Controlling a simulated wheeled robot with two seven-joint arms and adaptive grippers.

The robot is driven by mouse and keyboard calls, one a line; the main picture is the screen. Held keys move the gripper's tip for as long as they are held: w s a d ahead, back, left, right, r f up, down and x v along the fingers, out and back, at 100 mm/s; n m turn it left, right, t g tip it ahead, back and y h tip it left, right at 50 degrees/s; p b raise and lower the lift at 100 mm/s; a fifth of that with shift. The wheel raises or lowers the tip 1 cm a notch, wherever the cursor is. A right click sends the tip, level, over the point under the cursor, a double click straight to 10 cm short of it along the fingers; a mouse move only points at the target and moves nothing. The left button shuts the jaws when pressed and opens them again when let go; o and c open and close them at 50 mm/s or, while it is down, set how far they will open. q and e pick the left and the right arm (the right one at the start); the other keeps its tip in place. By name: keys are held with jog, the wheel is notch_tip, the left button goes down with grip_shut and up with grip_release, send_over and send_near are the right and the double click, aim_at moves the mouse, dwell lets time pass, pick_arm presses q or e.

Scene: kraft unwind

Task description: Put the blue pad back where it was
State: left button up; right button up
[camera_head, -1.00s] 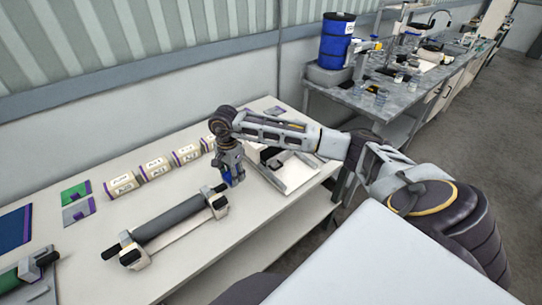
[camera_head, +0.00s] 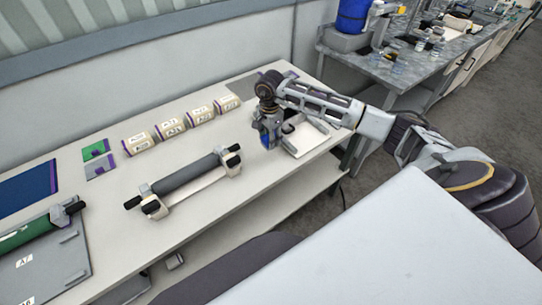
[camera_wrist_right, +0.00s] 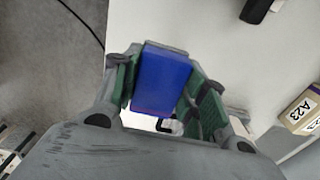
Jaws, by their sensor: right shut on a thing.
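The blue pad is a small blue block, held in my right gripper (camera_head: 268,138). In the right wrist view the pad (camera_wrist_right: 162,80) fills the space between the two green-lined fingers of the gripper (camera_wrist_right: 165,72). In the head view only a small blue part of the pad (camera_head: 265,142) shows. The gripper points down at the right part of the white table, beside the white fixture (camera_head: 306,137). I cannot tell whether the pad touches anything below. My left gripper is not in view.
A grey roller (camera_head: 190,174) on a stand lies mid-table. Several cream labelled packs (camera_head: 200,115) line the back. A green card (camera_head: 95,149), a grey card (camera_head: 101,168) and a dark blue sheet (camera_head: 27,190) lie left. A green roll (camera_head: 33,236) sits at front left.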

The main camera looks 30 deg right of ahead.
send_over(270, 159)
jog(key=shift+f+p, duration=0.45)
jog(key=shift+f, duration=2.3)
jog(key=shift+f+p, duration=0.3)
jog(key=shift+f, duration=1.55)
jog(key=shift+f, duration=0.2)
jog(key=o, duration=0.9)
jog(key=shift+r, duration=0.25)
